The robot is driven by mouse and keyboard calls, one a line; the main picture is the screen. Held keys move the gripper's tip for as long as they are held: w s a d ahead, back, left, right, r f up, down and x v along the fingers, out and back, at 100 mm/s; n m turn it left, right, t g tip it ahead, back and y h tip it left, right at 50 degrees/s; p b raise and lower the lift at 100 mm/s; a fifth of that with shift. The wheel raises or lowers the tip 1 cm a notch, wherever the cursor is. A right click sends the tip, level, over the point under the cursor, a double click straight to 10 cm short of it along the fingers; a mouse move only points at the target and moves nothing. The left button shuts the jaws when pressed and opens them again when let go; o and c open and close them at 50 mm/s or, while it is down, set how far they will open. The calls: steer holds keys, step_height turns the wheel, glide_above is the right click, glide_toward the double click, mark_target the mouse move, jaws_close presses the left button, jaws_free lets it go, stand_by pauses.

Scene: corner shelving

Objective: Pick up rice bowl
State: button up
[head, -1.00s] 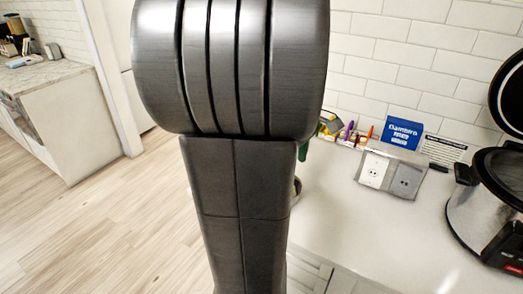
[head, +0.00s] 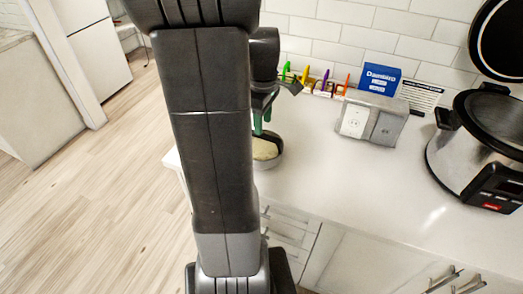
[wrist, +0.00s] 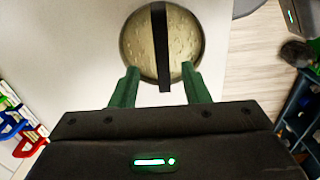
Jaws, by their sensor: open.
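The rice bowl (head: 267,146) sits on the white counter near its left end, partly hidden behind my arm in the head view. It is round and grey-rimmed, with a pale filling. In the wrist view the bowl (wrist: 138,45) lies at the top middle, and a thin dark bar (wrist: 161,50) crosses over it; I cannot tell what the bar is. My gripper (wrist: 160,76) is open, its two green fingers spread at the bowl's near edge, with nothing held. In the head view the gripper (head: 260,120) is above the bowl, partly hidden; contact is unclear.
A grey outlet box (head: 371,120), a blue box (head: 380,79) and a rack of colourful items (head: 322,86) stand along the tiled wall. A cooker (head: 482,140) with its lid raised is at the right. The counter's middle (head: 350,175) is clear.

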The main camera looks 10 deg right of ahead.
glide_above(262, 147)
steer(key=shift+w+f+p, duration=0.15)
steer(key=shift+f+p, duration=0.2)
steer(key=shift+f, duration=1.95)
steer(key=shift+f, duration=0.25)
jaws_close()
